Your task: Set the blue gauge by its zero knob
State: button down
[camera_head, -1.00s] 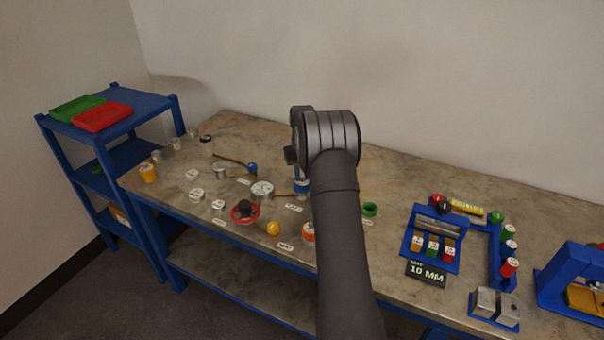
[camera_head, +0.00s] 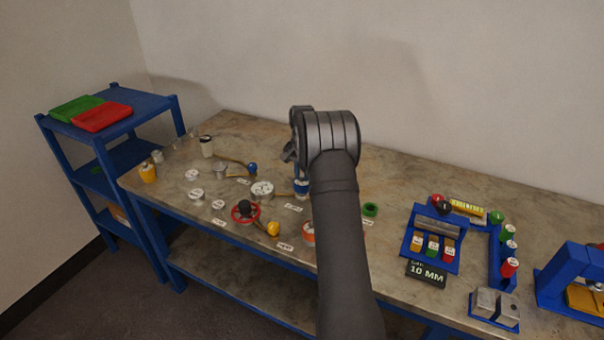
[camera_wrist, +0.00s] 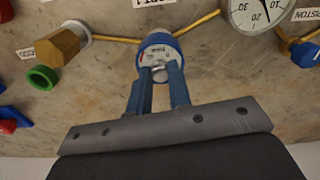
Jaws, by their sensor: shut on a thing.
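The blue gauge (camera_wrist: 158,44) has a blue body and a white face with a red mark, and stands on the bench near the top middle of the wrist view. In the head view it shows partly, just left of my arm (camera_head: 301,187). My gripper (camera_wrist: 160,73) has blue fingers and is shut on the small silver zero knob (camera_wrist: 160,75) at the near side of the gauge. The fingers hide the knob's sides. The gauge's exact reading is too small to tell.
A brass hex fitting (camera_wrist: 62,46) and a green ring (camera_wrist: 42,77) lie left of the gauge. A white dial (camera_wrist: 262,10) is at right, with brass pipes nearby. A red handwheel (camera_head: 245,212) and a blue rack (camera_head: 432,238) stand farther along the bench.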

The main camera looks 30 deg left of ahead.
jog(key=shift+m, duration=2.2)
jog(key=c, duration=1.3)
grip_release()
notch_tip(320, 180, up, 17)
jog(key=shift+r, duration=0.15)
notch_tip(320, 180, down, 17)
jog(key=shift+f, duration=0.2)
